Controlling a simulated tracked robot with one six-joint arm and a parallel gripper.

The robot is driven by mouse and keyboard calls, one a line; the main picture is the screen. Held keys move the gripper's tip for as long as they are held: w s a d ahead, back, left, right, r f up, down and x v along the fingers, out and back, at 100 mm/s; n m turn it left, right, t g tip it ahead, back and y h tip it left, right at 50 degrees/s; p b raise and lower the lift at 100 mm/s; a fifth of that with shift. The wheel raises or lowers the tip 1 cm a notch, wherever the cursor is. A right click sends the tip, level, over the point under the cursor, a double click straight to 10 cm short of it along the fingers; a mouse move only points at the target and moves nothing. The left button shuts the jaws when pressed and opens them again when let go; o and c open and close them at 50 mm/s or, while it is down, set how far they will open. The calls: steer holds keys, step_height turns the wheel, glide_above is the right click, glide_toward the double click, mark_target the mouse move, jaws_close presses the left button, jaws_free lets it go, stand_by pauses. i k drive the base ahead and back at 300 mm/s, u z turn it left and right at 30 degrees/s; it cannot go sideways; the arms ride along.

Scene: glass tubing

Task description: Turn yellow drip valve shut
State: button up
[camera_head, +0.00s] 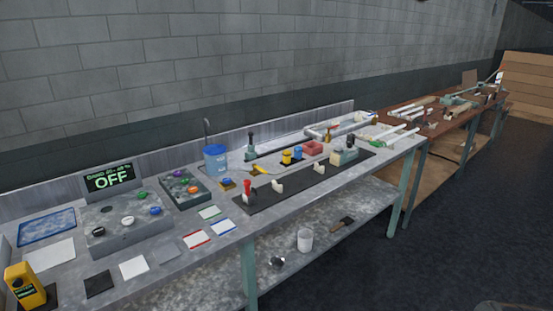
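A small yellow lever-like piece (259,170) lies on the bench just right of the blue container (215,159). My gripper is not in view.
A long metal bench (150,263) runs along a grey block wall. A control box (122,222) with coloured knobs and a display (110,178) reading OFF stand at its left. Open dark floor (460,220) lies to the right.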

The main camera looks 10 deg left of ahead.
mark_target(255, 165)
steer(key=u, duration=0.1)
steer(key=i, duration=0.9)
steer(key=u, duration=0.55)
steer(key=i, duration=0.6)
steer(key=u, duration=0.95)
steer(key=i, duration=0.5)
steer(key=u, duration=0.3)
